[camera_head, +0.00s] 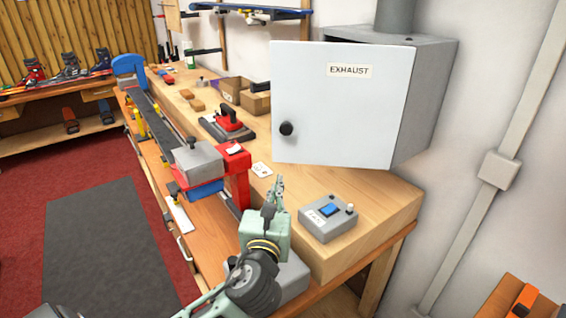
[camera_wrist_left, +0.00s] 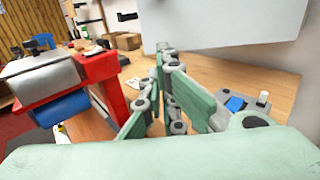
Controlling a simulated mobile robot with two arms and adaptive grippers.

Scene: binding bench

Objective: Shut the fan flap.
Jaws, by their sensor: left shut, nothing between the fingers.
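The fan flap (camera_head: 345,110) is a white door marked EXHAUST with a black round knob (camera_head: 286,129) near its left edge. It is on a grey wall-mounted box (camera_head: 428,95). The flap stands ajar, its left edge swung out past the box. My left gripper (camera_head: 279,181) is below the flap's lower left corner, over the bench, fingers pointing up and away. It is shut and empty, apart from the flap. My right gripper is not in view.
A grey control box (camera_head: 328,218) with a blue button sits on the wooden bench (camera_head: 385,200) right of my gripper. A red and grey clamp fixture (camera_head: 237,175) stands close on the left. A red-handled iron (camera_head: 228,122) and cardboard boxes (camera_head: 256,102) lie farther back.

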